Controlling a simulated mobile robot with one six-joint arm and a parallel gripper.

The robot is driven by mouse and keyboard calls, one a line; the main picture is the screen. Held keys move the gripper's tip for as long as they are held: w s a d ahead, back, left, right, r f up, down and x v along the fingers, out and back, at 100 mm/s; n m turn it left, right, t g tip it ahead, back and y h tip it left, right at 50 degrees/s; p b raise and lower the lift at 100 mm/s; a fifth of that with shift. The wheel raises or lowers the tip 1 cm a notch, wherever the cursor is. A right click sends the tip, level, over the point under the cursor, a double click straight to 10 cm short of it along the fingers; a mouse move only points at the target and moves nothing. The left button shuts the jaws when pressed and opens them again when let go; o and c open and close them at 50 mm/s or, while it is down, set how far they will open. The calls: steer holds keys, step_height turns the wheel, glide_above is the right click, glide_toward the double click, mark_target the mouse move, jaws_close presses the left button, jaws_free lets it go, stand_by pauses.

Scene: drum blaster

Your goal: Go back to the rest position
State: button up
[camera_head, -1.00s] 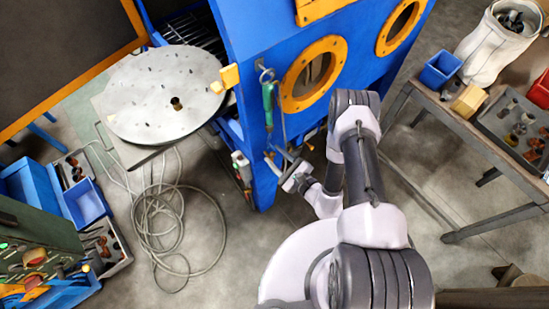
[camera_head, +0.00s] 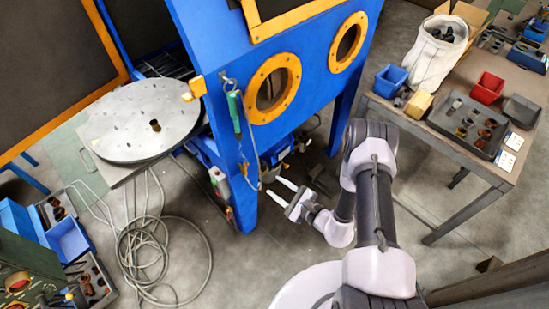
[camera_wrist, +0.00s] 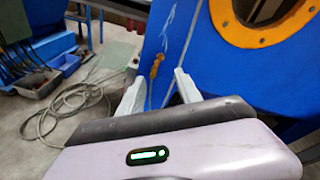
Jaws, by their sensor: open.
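My gripper (camera_head: 279,190) is open and empty, low in front of the blue blasting cabinet (camera_head: 205,50) near its front leg. Its two pale fingers stand apart in the wrist view (camera_wrist: 157,88), with the cabinet's blue side and an orange-ringed port (camera_wrist: 262,22) beyond them. My arm is folded, with its elbow raised to the right of the gripper. The gripper touches nothing that I can see.
A round grey turntable (camera_head: 140,122) sticks out left of the cabinet, above a coiled hose (camera_head: 143,250) on the floor. Blue bins (camera_head: 68,240) lie at lower left.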

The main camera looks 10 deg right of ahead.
steer(key=s+a+r+n+g+y+b, duration=0.1)
steer(key=s+a+r+n+g, duration=0.2)
steer(key=r, duration=0.5)
steer(key=s+a+r+n+g+y+b, duration=0.1)
steer(key=a+r+n+g+y, duration=0.1)
steer(key=a+r+n+g, duration=0.45)
steer(key=s+a+r+n+g+y+b, duration=0.1)
steer(key=s+r+n+g+b, duration=0.15)
steer(key=r, duration=0.75)
steer(key=s+d+r+n+h, duration=0.2)
steer(key=s+r+n+h, duration=0.2)
steer(key=s, duration=0.4)
steer(key=s+d+r+n+t+h+b, duration=0.2)
steer(key=s+d+r+t+h, duration=0.3)
steer(key=d, duration=0.5)
steer(key=s+h+b, duration=0.1)
steer(key=s+h, duration=0.1)
steer(key=shift+s+d+h, duration=0.2)
steer(key=shift+d+h, duration=0.1)
steer(key=shift+h, duration=0.1)
